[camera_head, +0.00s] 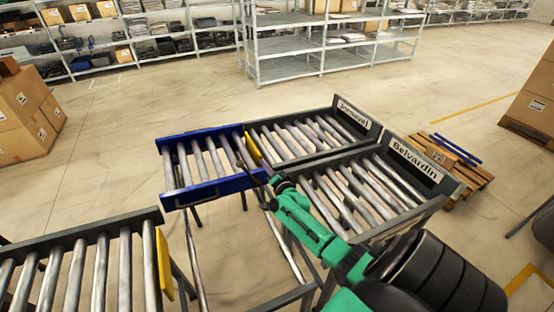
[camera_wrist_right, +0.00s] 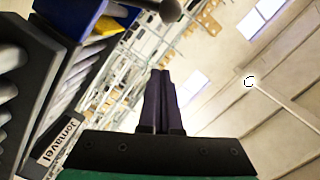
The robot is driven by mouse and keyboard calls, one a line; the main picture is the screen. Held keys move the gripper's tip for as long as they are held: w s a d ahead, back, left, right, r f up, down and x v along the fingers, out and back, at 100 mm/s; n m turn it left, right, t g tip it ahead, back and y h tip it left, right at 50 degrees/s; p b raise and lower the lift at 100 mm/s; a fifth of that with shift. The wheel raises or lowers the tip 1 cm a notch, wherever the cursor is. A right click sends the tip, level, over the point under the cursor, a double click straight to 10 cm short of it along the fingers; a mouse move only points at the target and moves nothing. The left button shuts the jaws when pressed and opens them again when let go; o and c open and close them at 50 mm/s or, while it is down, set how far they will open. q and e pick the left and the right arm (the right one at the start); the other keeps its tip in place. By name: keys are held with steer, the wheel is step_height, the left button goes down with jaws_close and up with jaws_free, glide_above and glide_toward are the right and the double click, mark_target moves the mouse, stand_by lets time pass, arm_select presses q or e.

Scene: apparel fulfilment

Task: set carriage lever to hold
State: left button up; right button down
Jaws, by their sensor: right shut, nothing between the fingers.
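The blue-framed roller carriage (camera_head: 222,187) stands at the left end of the two roller lanes, in line with the far one. In the right wrist view its blue side (camera_wrist_right: 70,15) shows at the upper left. A dark round knob (camera_wrist_right: 170,10) on a short rod shows at the top of that view, seemingly the lever's end. The lever's setting cannot be read. My right gripper (camera_head: 265,170) reaches to the carriage's right end near the lever. In the wrist view the right gripper's fingers (camera_wrist_right: 160,75) are together and empty, apart from the knob. My left gripper is out of view.
The far lane's sign reads Jornavel (camera_head: 355,113); the near lane's reads Belvardin (camera_head: 415,160). Yellow stops show beside the carriage (camera_head: 253,149) and on the front-left conveyor (camera_head: 164,264). Boxes (camera_head: 25,112) stand left; a pallet (camera_head: 470,170) lies right. Open floor lies behind the lanes.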

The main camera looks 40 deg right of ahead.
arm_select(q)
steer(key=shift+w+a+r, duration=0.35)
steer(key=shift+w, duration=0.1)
arm_select(e)
steer(key=v, duration=0.4)
steer(key=shift+s+a, duration=0.25)
steer(key=shift+a, duration=0.25)
steer(key=shift+a+r, duration=0.1)
